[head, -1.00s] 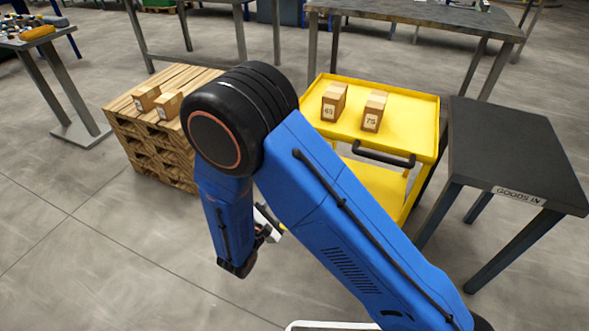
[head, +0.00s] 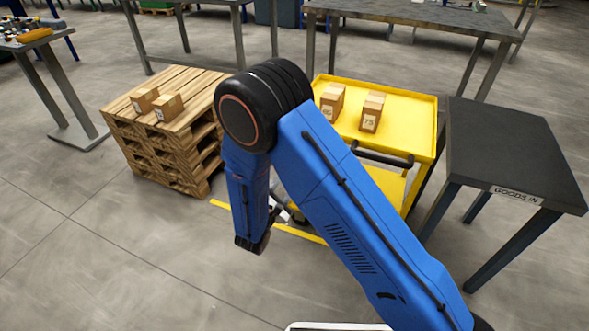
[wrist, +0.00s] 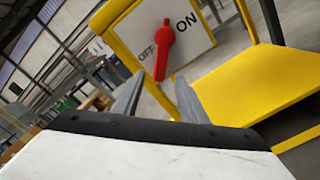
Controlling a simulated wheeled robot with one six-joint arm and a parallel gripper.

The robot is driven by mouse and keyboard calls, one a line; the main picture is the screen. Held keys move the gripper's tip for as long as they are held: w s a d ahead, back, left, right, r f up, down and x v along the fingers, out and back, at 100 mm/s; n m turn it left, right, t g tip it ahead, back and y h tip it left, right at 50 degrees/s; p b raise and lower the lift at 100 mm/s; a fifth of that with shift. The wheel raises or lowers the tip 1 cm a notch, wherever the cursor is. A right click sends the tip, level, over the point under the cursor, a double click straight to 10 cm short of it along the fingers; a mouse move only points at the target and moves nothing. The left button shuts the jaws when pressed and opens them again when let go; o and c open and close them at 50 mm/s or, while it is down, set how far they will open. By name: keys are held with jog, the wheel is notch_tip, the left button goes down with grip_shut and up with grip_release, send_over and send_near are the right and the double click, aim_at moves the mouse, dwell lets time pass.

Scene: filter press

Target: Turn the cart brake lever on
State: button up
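The yellow cart (head: 412,110) stands right of centre in the head view, with a dark push handle (head: 383,156). In the wrist view, the red brake lever (wrist: 162,52) sits on a white plate (wrist: 188,45) marked OFF and ON on the cart's yellow frame. The lever lies between the two labels, its long end pointing down beside OFF. My gripper (wrist: 158,92) has its two grey fingers apart, with nothing between them, just short of the lever. In the head view my arm hides the lever and most of the gripper (head: 281,207).
Two boxes (head: 371,112) stand on the cart's top. A wooden pallet stack (head: 165,150) with two small boxes is on the left. A black GOODS IN table (head: 515,150) stands close on the right. The floor (head: 110,240) at front left is clear.

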jog(key=x, duration=0.6)
jog(key=shift+w, duration=0.35)
jog(key=shift+d, duration=0.1)
grip_shut()
